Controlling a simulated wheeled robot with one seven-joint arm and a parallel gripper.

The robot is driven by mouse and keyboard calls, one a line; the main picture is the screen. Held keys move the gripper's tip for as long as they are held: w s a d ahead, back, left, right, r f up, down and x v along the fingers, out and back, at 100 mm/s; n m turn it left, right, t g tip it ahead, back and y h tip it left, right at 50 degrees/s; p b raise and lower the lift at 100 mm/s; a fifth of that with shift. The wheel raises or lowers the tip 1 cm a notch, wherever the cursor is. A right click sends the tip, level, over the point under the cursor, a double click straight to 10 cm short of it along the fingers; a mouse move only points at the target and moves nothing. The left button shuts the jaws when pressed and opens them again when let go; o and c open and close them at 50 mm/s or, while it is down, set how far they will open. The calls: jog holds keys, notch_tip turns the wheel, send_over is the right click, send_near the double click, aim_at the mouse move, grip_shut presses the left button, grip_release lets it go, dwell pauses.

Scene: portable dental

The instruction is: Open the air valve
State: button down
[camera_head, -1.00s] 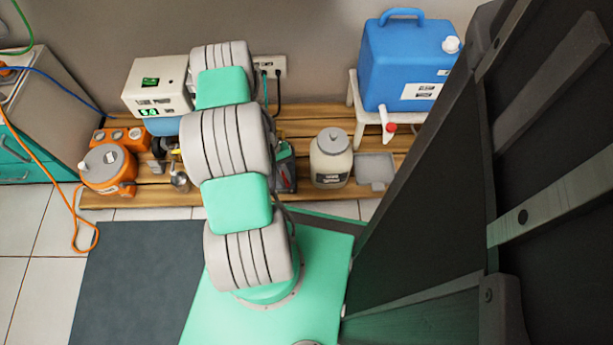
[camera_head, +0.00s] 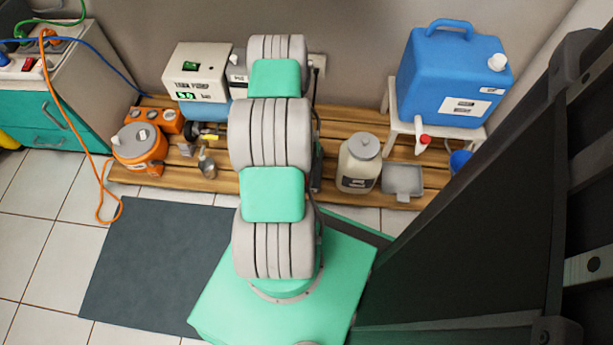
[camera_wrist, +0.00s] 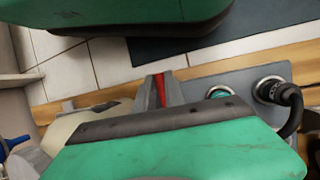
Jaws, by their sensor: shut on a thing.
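In the wrist view my gripper (camera_wrist: 160,91) has its two grey fingers close together around a narrow red piece (camera_wrist: 160,86), which looks like a valve lever. It is shut on this piece, at the edge of a grey panel (camera_wrist: 197,84). The valve's body below the lever is hidden by my green gripper housing. In the head view my arm covers the gripper and that panel.
A round socket (camera_wrist: 219,92) and a black cable plug (camera_wrist: 284,93) sit right of my fingers. A cream jar (camera_head: 359,165) and grey tray (camera_head: 403,180) stand on the wooden platform. A blue tank (camera_head: 450,75) stands behind them. An orange cable (camera_head: 71,105) hangs at left.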

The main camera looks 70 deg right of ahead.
jog(key=c, duration=1.4)
grip_release()
jog(key=shift+w+d+r, duration=0.1)
jog(key=p+v, duration=0.2)
jog(key=v, duration=0.5)
jog(key=shift+r+p, duration=0.25)
jog(key=shift+p, duration=0.15)
jog(key=shift+w+d, duration=0.1)
